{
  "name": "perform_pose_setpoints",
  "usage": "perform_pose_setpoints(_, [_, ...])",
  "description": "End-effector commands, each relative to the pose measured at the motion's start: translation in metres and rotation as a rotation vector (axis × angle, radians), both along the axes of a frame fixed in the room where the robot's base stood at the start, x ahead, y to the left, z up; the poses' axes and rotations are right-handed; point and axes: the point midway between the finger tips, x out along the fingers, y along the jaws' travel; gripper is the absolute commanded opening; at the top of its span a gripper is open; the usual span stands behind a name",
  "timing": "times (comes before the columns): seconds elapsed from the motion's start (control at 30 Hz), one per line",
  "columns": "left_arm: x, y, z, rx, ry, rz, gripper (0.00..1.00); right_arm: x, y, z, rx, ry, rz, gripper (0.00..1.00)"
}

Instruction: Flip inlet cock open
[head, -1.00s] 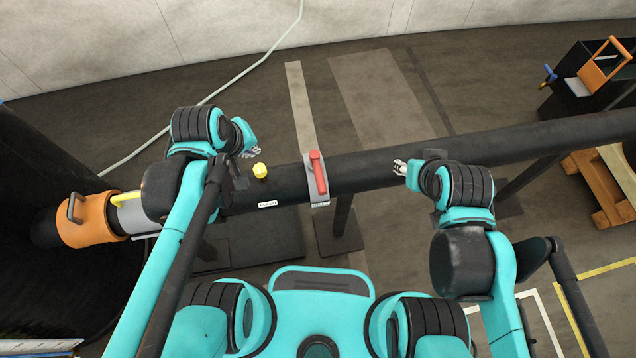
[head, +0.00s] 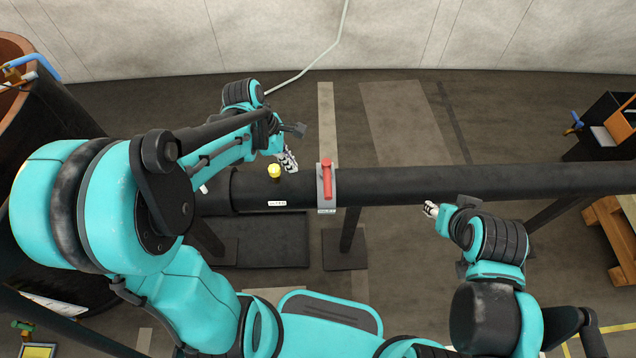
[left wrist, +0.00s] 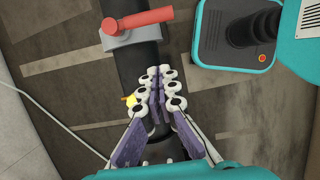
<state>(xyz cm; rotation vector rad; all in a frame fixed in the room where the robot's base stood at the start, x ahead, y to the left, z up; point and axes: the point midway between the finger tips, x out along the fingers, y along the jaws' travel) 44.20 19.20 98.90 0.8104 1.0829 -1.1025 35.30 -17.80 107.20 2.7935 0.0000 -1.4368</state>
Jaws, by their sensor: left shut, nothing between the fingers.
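A red lever handle (head: 327,180) sits on a grey collar (head: 319,199) around the black pipe (head: 420,184). The lever lies across the pipe's length. It also shows at the top of the left wrist view (left wrist: 137,20). My left gripper (head: 289,160) is shut and empty, over the pipe's far side, left of the lever and apart from it. Its closed fingers (left wrist: 165,80) point toward the collar in the left wrist view. My right gripper (head: 430,209) is right of the lever, near the pipe's near side; its fingers are too small to judge.
A yellow knob (head: 274,171) stands on the pipe beside my left gripper; a finger partly hides it in the left wrist view (left wrist: 130,100). A white label (head: 277,203) is below it. A dark tank (head: 60,110) stands at left. The pipe right of the collar is clear.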

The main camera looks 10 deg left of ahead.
Motion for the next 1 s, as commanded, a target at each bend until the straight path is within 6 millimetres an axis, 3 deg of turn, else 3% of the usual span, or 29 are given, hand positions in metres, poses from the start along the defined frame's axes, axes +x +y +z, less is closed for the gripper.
perform_pose_setpoints(0.27, [0.002,-0.003,-0.013,0.001,-0.001,-0.003,0.00,0.000,0.000,-0.006,0.000,0.000,0.000,0.40])
perform_pose_setpoints(0.7, [0.009,-0.028,-0.099,0.002,-0.002,-0.004,0.00,0.000,0.000,-0.042,0.000,0.000,0.000,0.40])
perform_pose_setpoints(1.0, [0.018,-0.063,-0.103,0.002,-0.002,-0.005,0.00,0.000,0.000,-0.048,0.000,0.000,0.000,0.40])
